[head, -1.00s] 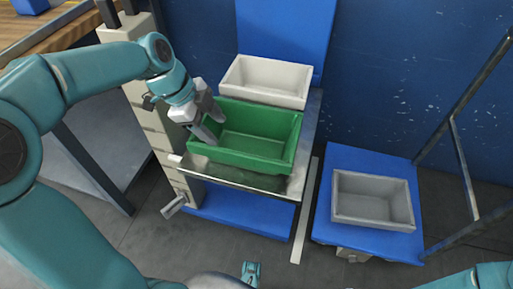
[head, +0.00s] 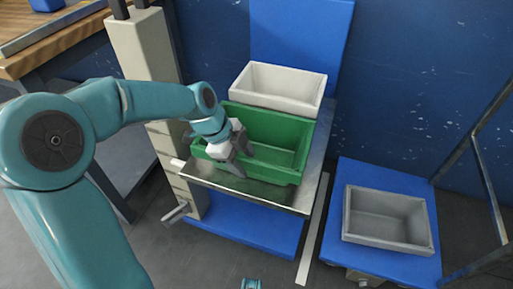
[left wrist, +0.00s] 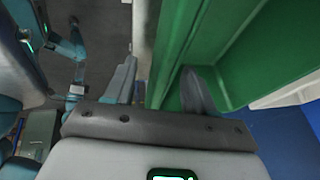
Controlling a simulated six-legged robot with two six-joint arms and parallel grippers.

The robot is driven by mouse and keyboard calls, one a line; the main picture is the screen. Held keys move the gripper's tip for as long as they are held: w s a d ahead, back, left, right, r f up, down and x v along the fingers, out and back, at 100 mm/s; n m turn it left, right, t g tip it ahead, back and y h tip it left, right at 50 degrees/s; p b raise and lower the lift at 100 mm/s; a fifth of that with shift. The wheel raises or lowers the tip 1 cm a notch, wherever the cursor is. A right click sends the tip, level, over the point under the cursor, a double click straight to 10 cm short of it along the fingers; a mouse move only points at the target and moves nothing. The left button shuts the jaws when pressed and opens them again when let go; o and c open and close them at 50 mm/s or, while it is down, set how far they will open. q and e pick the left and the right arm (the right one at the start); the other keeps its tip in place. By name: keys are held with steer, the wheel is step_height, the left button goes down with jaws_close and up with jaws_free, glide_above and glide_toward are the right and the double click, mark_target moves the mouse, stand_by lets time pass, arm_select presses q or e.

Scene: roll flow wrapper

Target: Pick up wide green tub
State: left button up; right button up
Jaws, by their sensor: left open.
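The wide green tub (head: 282,160) stands upright on a metal shelf plate (head: 270,196) of a stand in the head view. My left gripper (head: 246,166) is open at the tub's near wall. In the left wrist view the open fingers (left wrist: 158,66) lie either side of the tub's green wall (left wrist: 172,50), one inside the tub and one outside. Whether either finger touches the wall is not clear. The hand hides part of the near wall and the near left of the tub.
A white tub (head: 279,86) stands right behind the green one, against a blue back panel (head: 300,35). A grey tub (head: 388,218) sits on a blue platform (head: 343,180) to the right. A beige post (head: 150,60) rises at the stand's left.

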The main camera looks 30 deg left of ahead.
arm_select(q)
steer(key=shift+x, duration=1.2)
steer(key=shift+r, duration=0.1)
jaws_close()
